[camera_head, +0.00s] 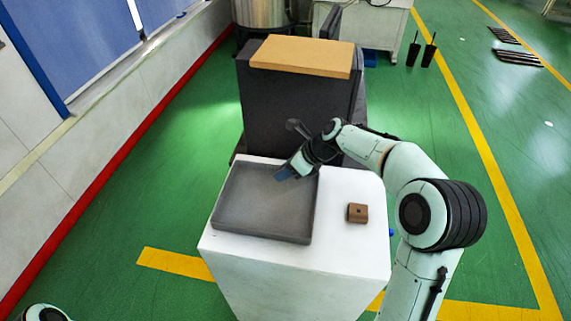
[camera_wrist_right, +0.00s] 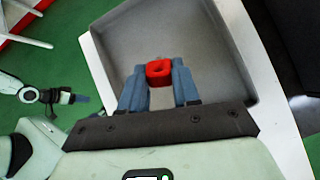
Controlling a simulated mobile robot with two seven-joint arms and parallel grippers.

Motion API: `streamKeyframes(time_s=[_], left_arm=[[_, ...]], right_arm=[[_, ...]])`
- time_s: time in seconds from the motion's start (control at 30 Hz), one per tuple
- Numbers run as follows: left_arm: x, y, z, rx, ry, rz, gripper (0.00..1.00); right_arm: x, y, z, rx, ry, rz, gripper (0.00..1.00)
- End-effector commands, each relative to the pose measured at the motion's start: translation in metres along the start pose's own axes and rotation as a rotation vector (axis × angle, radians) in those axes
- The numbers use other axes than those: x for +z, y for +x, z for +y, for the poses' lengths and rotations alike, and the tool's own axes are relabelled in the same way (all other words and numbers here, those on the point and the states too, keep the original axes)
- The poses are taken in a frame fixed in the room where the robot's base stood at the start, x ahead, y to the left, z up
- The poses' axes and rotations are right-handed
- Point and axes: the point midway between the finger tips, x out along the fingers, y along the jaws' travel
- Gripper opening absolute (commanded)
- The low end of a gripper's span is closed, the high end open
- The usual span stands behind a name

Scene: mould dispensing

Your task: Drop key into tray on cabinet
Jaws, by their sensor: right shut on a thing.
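A grey shallow tray (camera_head: 250,208) lies on the white cabinet (camera_head: 340,255). My right gripper (camera_head: 284,174) is over the tray's far right part in the head view. In the right wrist view my right gripper (camera_wrist_right: 159,84) is shut on a red key (camera_wrist_right: 159,72), which shows as a ring-shaped piece between the blue fingertips. The tray (camera_wrist_right: 206,28) shows behind the key there. The key cannot be made out in the head view. My left gripper (camera_wrist_right: 76,98) shows small at the left of the right wrist view; its opening cannot be told.
A small brown block (camera_head: 357,213) with a hole sits on the cabinet, right of the tray. A dark cabinet with a tan top (camera_head: 302,56) stands behind. Green floor is open on both sides.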

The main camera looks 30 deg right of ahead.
Motion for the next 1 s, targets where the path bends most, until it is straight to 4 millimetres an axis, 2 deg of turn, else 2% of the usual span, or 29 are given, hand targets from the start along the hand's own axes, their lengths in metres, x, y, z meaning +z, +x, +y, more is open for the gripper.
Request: streamKeyframes(time_s=[0.03, 0.37, 0.7, 1.0], left_arm=[[0.010, 0.010, -0.007, -0.004, -0.004, -0.012, 0.43], [0.032, 0.037, -0.024, -0.014, -0.014, -0.040, 0.43], [0.038, 0.048, -0.030, -0.016, -0.017, -0.048, 0.43], [0.039, 0.050, -0.031, -0.017, -0.017, -0.049, 0.43]], right_arm=[[-0.012, 0.010, 0.001, 0.004, 0.004, 0.007, 0.02], [-0.032, 0.037, -0.004, 0.003, 0.004, 0.005, 0.02], [-0.050, 0.061, -0.007, 0.002, 0.004, 0.003, 0.02], [-0.054, 0.067, -0.009, 0.002, 0.002, 0.002, 0.02]])
